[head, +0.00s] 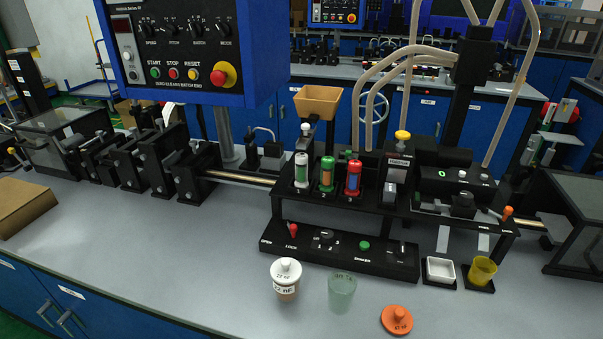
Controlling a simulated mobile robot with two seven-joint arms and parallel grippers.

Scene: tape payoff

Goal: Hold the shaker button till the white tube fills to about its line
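The white tube (301,172) stands upright at the left of a row of three in the black rack, above the mark 1. It has a white top and a green band; its fill level and line are too small to make out. The green tube (327,174) and red tube (352,178) stand to its right. The shaker button (364,246) is a small green button on the black front panel (338,253), with small lettering below it. Nothing touches it. Neither of my grippers is in view.
On the panel are a red lever (293,230) and a knob (326,236). In front stand a lidded white jar (286,278), a clear cup (342,292) and an orange lid (397,319). A white tray (440,270) and yellow cup (482,271) stand right.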

